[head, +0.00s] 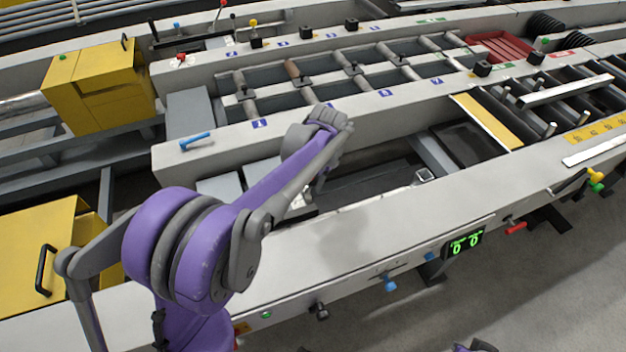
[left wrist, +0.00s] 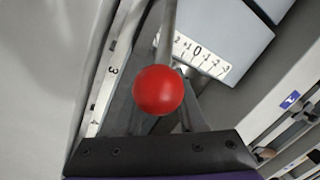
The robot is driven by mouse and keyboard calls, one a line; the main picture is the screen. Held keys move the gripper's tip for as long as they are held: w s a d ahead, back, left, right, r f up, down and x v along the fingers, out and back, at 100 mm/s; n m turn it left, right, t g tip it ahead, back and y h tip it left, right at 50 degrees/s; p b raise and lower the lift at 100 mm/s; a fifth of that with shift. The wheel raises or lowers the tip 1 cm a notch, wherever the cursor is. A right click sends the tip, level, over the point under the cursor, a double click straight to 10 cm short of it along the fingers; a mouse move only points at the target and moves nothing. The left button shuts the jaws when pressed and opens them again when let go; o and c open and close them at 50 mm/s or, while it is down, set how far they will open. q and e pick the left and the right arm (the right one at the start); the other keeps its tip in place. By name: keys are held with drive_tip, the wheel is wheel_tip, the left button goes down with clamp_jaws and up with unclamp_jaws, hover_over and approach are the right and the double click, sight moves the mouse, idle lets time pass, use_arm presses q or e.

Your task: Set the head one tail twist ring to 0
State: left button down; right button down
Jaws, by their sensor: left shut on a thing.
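My left arm reaches over the near beam into the opening behind it in the head view, and its fingertips are hidden there. In the left wrist view a red ball knob (left wrist: 158,90) sits at my left gripper (left wrist: 160,92), which is shut on it. A grey rod runs upward behind the knob, left of the 0. I cannot tell which mark it points to. The twist ring itself cannot be made out clearly. My right gripper is out of view.
Another graduated strip (left wrist: 103,88) with a 3 lies left of the knob. The near beam (head: 400,225) carries a green display (head: 465,243) reading 0 and 0, and a blue knob (head: 390,286). Yellow boxes (head: 100,85) stand at the left.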

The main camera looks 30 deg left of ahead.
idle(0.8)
use_arm(q)
drive_tip(key=shift+w+a+r, duration=0.25)
drive_tip(key=shift+w+a, duration=0.05)
drive_tip(key=shift+a, duration=0.1)
drive_tip(key=w+a+r+g+h+p, duration=0.1)
drive_tip(key=w+a+p, duration=0.1)
drive_tip(key=w+a, duration=0.2)
drive_tip(key=shift+w+a+r+g+h, duration=0.15)
drive_tip(key=shift+w+a+g+h, duration=0.2)
drive_tip(key=shift+a, duration=0.45)
drive_tip(key=c, duration=0.5)
unclamp_jaws()
drive_tip(key=shift+r, duration=0.15)
